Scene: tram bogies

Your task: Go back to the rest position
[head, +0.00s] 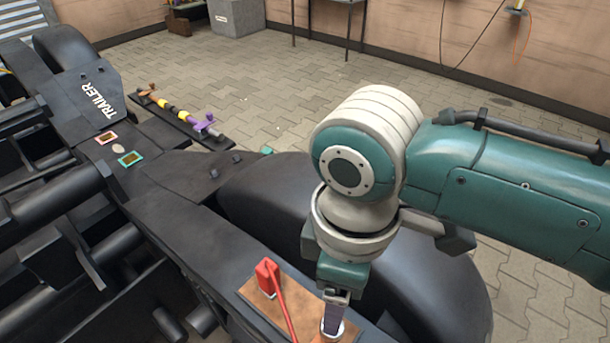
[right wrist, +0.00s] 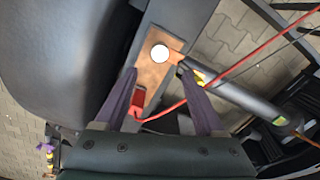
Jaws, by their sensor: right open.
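My right gripper (head: 334,318) reaches down over a brown plate (head: 250,293) on the black bogie frame. In the right wrist view its two purple fingers (right wrist: 158,75) stand apart with nothing gripped between them. A white round disc (right wrist: 160,53) on the brown plate (right wrist: 152,76) lies just ahead of the fingertips. In the head view a pale ring shows at the finger's lower end; I cannot tell whether they touch. A red block (head: 267,278) with a red cable stands left of the gripper, and it also shows in the right wrist view (right wrist: 138,102). My left gripper is out of view.
A black bogie with a "TRAILER" plate (head: 96,97) fills the left. A dark rack (head: 180,122) with purple and yellow items lies along it. A large black wheel (head: 270,205) is behind my right arm. Paved floor (head: 265,75) lies open toward the wall.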

